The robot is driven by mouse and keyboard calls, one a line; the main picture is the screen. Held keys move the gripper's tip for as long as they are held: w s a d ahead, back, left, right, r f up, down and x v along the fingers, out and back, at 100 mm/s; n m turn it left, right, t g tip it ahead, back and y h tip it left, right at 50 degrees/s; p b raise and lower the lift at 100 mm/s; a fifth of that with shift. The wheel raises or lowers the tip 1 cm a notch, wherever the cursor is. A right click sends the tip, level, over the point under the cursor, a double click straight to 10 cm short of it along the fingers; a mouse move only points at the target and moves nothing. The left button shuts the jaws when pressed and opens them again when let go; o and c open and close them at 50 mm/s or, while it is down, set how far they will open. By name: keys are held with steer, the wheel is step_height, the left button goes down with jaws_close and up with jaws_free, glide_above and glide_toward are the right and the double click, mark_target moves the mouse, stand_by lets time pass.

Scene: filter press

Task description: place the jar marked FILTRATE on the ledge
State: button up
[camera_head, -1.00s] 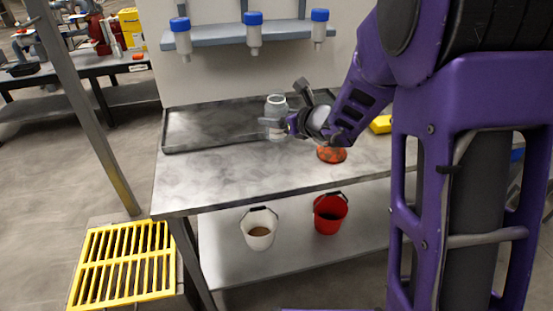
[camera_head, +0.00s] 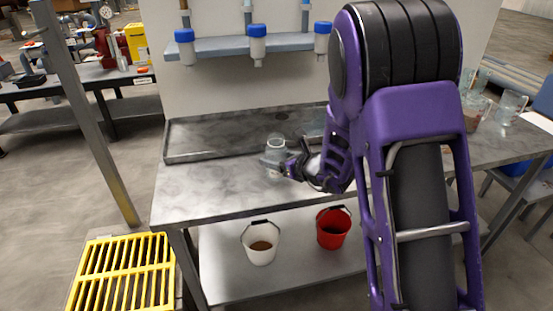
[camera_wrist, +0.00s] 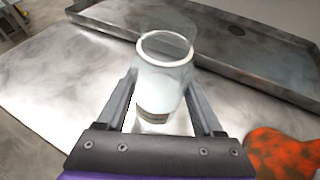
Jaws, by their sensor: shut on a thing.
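A clear jar with a white rim and pale contents (camera_wrist: 163,80) stands between my gripper's two fingers, which are shut on its sides. It also shows in the head view (camera_head: 276,143), over the front part of the metal bench, near the tray. A darker band shows low on the jar, but I cannot read any marking. My gripper (camera_head: 274,161) reaches it from the right; it also shows in the wrist view (camera_wrist: 163,103). I cannot tell whether the jar's base touches the bench. A grey wall shelf (camera_head: 215,46) runs behind the bench; I cannot tell if it is the ledge.
A shallow dark tray (camera_head: 205,158) lies along the bench's back. Blue-capped bottles (camera_head: 257,45) hang at the shelf. An orange-red mottled thing (camera_wrist: 285,153) lies right of my gripper. The bench's left part (camera_head: 200,190) is clear. White (camera_head: 261,250) and red (camera_head: 333,230) buckets stand below.

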steer(key=shift+f, duration=0.15)
steer(key=o, duration=1.5)
steer(key=shift+o, duration=0.2)
steer(key=shift+r, duration=0.25)
steer(key=p+v, duration=0.1)
steer(key=v, duration=1.1)
steer(key=shift+f, duration=0.15)
